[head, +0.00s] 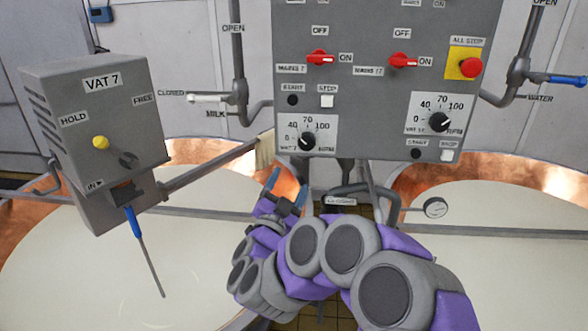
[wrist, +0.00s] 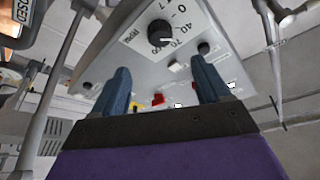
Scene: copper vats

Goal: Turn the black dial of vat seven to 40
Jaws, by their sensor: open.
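The black dial of vat seven (head: 307,141) sits on a white scale plate at the lower left of the grey panel. Its scale reads 0, 40, 70, 100. Its pale pointer mark seems to lean left, near 0, but is small. A black dial (wrist: 161,33), apparently the same one, shows in the wrist view beyond the fingertips, with 0, 40 and 70 beside it. My gripper (head: 287,187) is open and empty, below and slightly left of the dial, apart from it. In the wrist view its two blue fingers (wrist: 160,75) stand wide apart.
The grey panel (head: 378,85) also carries a second black dial (head: 438,122), red switches (head: 321,57), start and stop buttons and a red all-stop button (head: 471,67). A VAT 7 box (head: 95,130) stands left. Pipes and a gauge (head: 435,208) lie below the panel. Copper vats flank it.

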